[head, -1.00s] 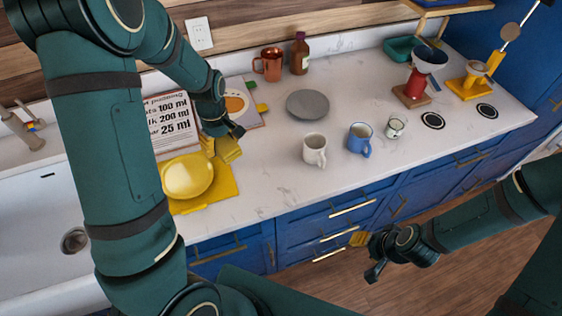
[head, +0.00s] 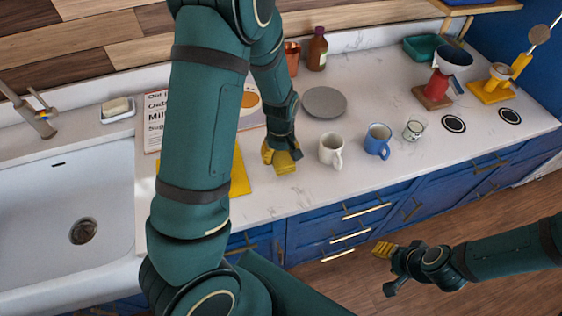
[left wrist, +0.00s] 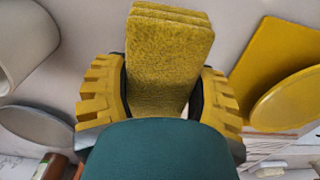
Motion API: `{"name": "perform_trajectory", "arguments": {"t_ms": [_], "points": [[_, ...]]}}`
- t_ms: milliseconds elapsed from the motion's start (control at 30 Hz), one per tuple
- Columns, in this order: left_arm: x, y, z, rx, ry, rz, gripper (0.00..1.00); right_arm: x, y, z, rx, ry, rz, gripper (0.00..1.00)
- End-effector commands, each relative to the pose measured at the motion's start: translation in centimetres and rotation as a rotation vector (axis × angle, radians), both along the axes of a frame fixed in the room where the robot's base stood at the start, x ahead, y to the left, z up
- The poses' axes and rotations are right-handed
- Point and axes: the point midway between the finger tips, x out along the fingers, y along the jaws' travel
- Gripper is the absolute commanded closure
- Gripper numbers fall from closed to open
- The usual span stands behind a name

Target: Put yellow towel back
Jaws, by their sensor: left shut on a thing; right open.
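The yellow towel (left wrist: 165,50) is a folded, layered, fuzzy block. My left gripper (left wrist: 160,95) is shut on it, with a yellow fingertip on each side. In the head view, my left gripper (head: 278,152) and the towel (head: 287,163) are over the counter, left of the white mug. I cannot tell whether the towel touches the counter. My right gripper (head: 388,268) is open and empty, in front of the drawers, over the floor.
A white mug (head: 329,149), blue mug (head: 377,140) and grey plate (head: 324,102) stand nearby. The sink (head: 65,200) is left.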

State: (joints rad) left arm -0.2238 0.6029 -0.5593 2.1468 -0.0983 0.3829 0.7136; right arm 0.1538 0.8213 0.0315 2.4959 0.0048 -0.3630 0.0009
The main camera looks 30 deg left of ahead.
Motion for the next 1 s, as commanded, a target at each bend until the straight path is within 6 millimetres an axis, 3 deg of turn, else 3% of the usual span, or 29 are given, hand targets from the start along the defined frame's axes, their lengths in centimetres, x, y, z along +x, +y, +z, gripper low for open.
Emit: {"name": "perform_trajectory", "arguments": {"t_ms": [300,700,733,800,1000], "points": [[0.0,0.0,-3.6,0.001,0.001,0.001,0.79,0.0,0.0,-0.5,-0.001,0.000,0.000,0.53],[0.0,0.0,-4.1,-0.001,-0.001,0.001,0.79,0.0,0.0,-0.9,-0.002,0.000,0.000,0.53],[0.0,0.0,-4.0,-0.001,-0.001,0.001,0.27,0.0,0.0,-0.8,-0.002,0.000,0.000,0.53],[0.0,0.0,-3.9,-0.001,-0.001,0.001,0.07,0.0,0.0,-0.7,-0.002,0.000,0.000,0.53],[0.0,0.0,-3.9,-0.001,-0.001,0.001,0.07,0.0,0.0,-0.7,-0.002,0.000,0.000,0.53]]}}
